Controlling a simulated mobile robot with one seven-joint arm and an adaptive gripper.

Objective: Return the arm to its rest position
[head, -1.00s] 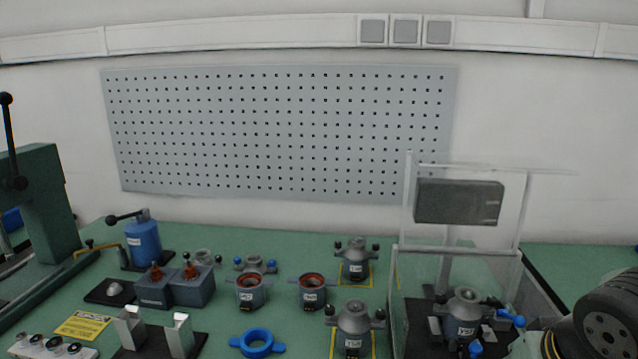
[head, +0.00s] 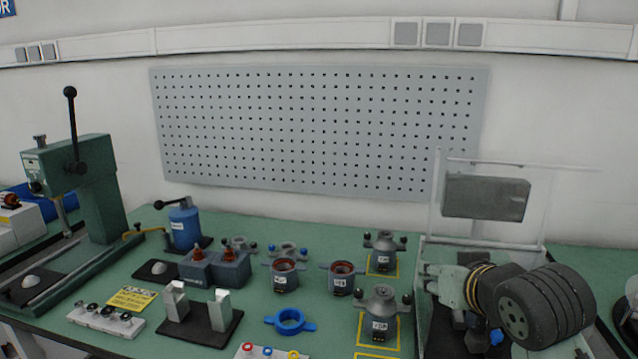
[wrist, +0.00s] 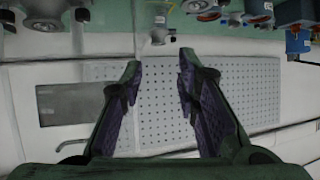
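My arm (head: 540,305) shows at the right of the head view, in front of the clear-walled enclosure (head: 437,210). My gripper (wrist: 160,75) shows in the wrist view with its two dark fingers spread apart. Nothing is between the fingers; the pegboard and wall show through the gap. I cannot make out the fingertips in the head view. Behind and below my arm, a dark unit with a blue knob (head: 497,337) is partly hidden in the enclosure.
Several stator housings, such as one at the front (head: 381,302), stand on the green bench (head: 240,325). A green lever press (head: 85,170) stands at the far left. The pegboard (head: 315,130) hangs behind.

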